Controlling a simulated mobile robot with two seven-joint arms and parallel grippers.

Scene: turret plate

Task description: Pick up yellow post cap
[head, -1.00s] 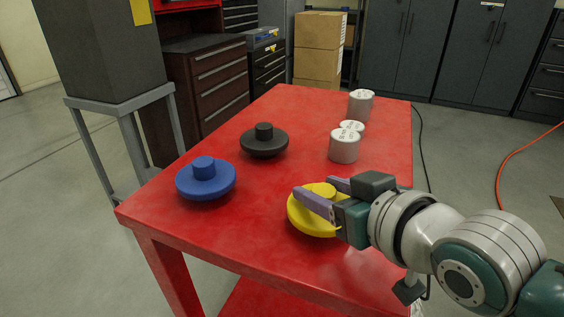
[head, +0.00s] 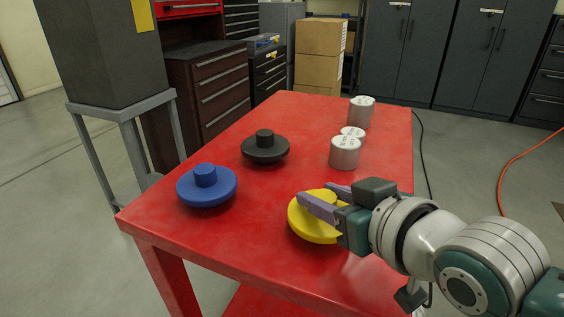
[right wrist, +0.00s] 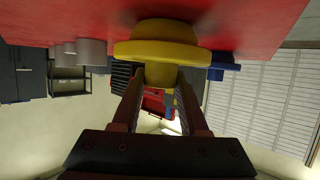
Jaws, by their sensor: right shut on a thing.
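The yellow post cap (head: 312,226) is a round disc with a raised knob, near the front right of the red table. My right gripper (head: 315,193) reaches over it from the right, with its fingers shut on the knob. In the right wrist view, the yellow post cap (right wrist: 160,49) shows just beyond the fingertips, with its knob between the two fingers of my right gripper (right wrist: 160,88). The cap looks level. I cannot tell whether there is a gap beneath it. My left gripper is not in view.
A blue cap (head: 207,188) and a black cap (head: 265,148) stand left on the red table (head: 225,240). Several grey-white cylinders, one at the front (head: 345,153), stand at the back right. The table's front middle is clear.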

